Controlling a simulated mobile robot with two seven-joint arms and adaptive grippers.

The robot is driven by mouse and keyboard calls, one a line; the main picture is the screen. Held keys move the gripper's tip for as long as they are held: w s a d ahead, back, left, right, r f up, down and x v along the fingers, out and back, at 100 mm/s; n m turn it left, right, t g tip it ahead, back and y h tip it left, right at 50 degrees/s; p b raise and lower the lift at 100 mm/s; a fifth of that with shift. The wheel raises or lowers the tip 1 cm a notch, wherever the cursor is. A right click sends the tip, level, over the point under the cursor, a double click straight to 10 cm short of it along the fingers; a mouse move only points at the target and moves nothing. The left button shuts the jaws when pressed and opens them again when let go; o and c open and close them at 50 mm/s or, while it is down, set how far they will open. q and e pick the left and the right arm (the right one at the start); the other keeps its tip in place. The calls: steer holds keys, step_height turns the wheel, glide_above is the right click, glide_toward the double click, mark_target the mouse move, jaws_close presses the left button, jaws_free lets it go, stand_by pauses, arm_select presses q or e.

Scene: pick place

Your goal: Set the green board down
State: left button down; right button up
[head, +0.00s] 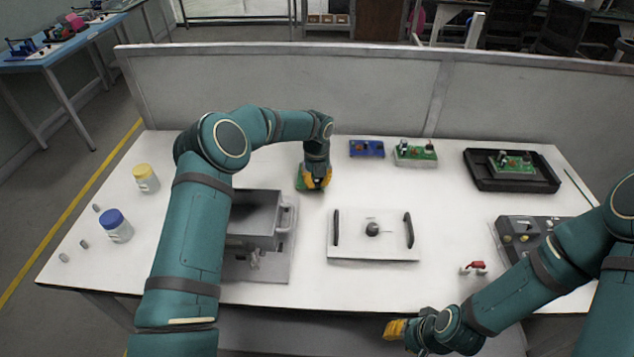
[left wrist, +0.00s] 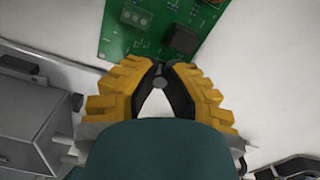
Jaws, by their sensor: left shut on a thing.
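My left gripper (head: 317,181) is over the back middle of the white table, pointing down. It is shut on the green board (head: 300,179), which is mostly hidden behind the fingers in the head view. In the left wrist view the green board (left wrist: 150,30) extends ahead of the yellow fingers of my left gripper (left wrist: 160,72), and dark and pale components show on it. I cannot tell whether the board touches the table. My right gripper (head: 395,329) is low in front of the table edge; its opening does not show clearly.
A blue board (head: 367,149) and another green board (head: 415,155) lie to the right. A black tray (head: 480,182) holds a further green board. A grey bin (head: 255,240) and a white plate with black handles (head: 345,250) stand in front. Two jars (head: 116,228) are left.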

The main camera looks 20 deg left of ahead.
arm_select(q)
steer(key=shift+r, duration=0.1)
steer(key=shift+f, duration=0.2)
steer(key=c, duration=1.1)
jaws_free()
steer(key=shift+r, duration=0.15)
step_height(320, 180, up, 12)
steer(key=p, duration=0.2)
